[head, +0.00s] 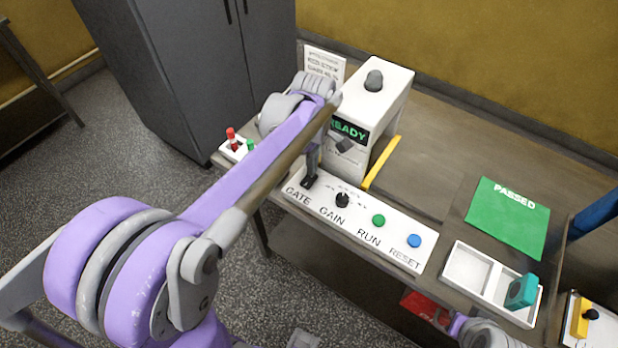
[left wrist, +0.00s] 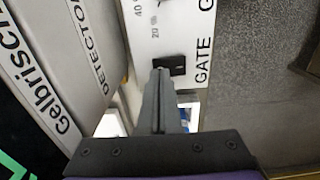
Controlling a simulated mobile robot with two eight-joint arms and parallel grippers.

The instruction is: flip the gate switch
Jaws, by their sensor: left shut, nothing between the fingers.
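The gate switch (left wrist: 176,64) is a small black switch on the white control panel (head: 405,247), beside the GATE label. In the head view my left gripper (head: 311,174) comes down over the GATE end of the panel and partly hides the switch. In the left wrist view the shut, empty fingers (left wrist: 160,72) reach to the switch's edge. They look very close to it or touching; I cannot tell which. The switch's position is unclear. Part of my right arm shows at the bottom right, but its gripper is not visible.
The panel also has a black GAIN knob (head: 342,200), green RUN button (head: 378,221) and blue RESET button (head: 414,241). Behind stands the white detector box (head: 387,78) showing READY, beside a yellow bar (head: 381,162). A white tray (head: 487,287) and green PASSED mat (head: 508,217) lie to the right.

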